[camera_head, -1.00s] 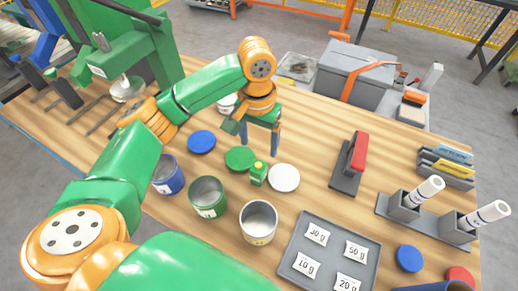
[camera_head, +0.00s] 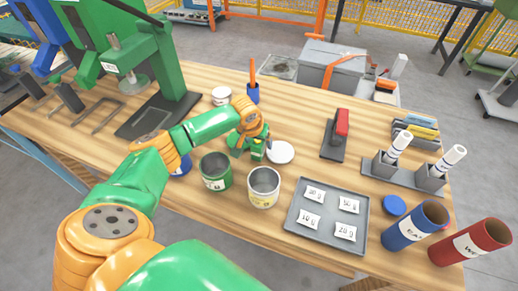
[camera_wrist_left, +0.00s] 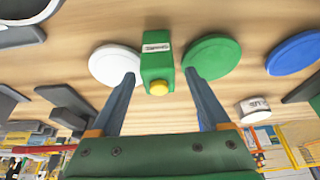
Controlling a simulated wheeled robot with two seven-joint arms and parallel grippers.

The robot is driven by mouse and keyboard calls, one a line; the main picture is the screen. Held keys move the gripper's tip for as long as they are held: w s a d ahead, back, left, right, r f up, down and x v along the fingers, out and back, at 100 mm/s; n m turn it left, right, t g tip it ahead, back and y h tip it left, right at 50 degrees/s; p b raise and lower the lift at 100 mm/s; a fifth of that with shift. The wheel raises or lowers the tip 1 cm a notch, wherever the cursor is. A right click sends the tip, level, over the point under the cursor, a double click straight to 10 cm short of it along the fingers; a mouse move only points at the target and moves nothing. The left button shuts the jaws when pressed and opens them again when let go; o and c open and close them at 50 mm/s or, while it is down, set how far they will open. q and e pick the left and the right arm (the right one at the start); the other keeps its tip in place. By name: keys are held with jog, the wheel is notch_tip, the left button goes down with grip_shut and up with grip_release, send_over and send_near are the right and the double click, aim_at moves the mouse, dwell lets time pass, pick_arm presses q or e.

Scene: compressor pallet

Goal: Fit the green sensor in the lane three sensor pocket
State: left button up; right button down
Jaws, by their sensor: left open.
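The green sensor (camera_head: 258,149) is a small green block with a yellow knob on the bench, beside a white disc (camera_head: 280,152). In the left wrist view the sensor (camera_wrist_left: 157,62) stands between a white disc on the left and a green disc (camera_wrist_left: 212,56) on the right. My left gripper (camera_head: 247,150) is over the sensor. In the left wrist view its fingers (camera_wrist_left: 160,76) are open, one on each side of the sensor, with gaps showing. I cannot make out a lane three pocket. My right gripper is not in view.
A green can (camera_head: 215,171) and a white can (camera_head: 264,187) stand in front of the gripper. A grey tray (camera_head: 325,231) with weight labels lies to the right.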

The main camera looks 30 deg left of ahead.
pick_arm(q)
jog(key=shift+s, duration=0.2)
jog(key=shift+w, duration=0.1)
jog(key=c, duration=0.8)
grip_shut()
